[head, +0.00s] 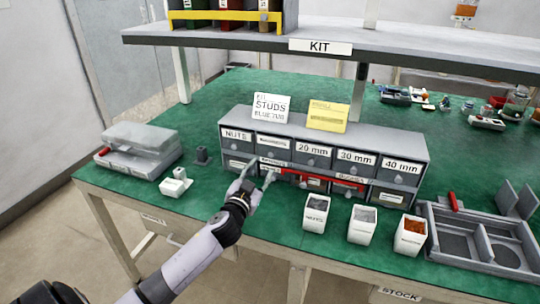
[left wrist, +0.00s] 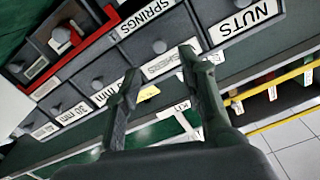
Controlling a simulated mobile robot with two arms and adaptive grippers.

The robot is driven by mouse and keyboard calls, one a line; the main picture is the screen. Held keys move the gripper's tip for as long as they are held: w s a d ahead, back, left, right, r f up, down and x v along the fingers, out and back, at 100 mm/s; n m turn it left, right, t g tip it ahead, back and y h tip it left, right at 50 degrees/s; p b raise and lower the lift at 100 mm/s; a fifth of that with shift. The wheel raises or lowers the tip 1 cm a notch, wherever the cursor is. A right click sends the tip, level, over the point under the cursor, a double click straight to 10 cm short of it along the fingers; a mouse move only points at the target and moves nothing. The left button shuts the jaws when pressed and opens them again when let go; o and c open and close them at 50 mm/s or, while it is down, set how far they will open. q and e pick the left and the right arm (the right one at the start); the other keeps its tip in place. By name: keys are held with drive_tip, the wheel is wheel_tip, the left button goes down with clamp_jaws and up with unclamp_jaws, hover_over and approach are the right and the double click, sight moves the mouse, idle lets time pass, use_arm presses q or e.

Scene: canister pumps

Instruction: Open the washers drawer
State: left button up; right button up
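The grey drawer cabinet (head: 425,160) stands on the green bench top. The washers drawer (head: 270,148) is in its top row, just right of the NUTS drawer, and looks shut. Its label is too small to read in the head view. In the left wrist view, the partly hidden label (left wrist: 160,68) ends in "SHERS", and its round knob (left wrist: 159,46) shows between my fingertips. My left gripper (head: 258,170) is open in front of the cabinet's left part, and its fingers (left wrist: 158,62) are apart and empty. I cannot tell whether they touch the drawer. My right gripper is out of view.
A red bar (head: 325,181) crosses the lower drawers. White bins (head: 362,227) stand in front of the cabinet, with a grey tray (head: 480,262) at right. A grey box (head: 140,145) is at left. The KIT shelf (head: 430,55) hangs above. Two cards stand on the cabinet.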

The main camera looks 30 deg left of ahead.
sight(271, 155)
use_arm(q)
drive_tip(key=x, duration=0.9)
drive_tip(key=shift+w, duration=0.1)
clamp_jaws()
idle(0.6)
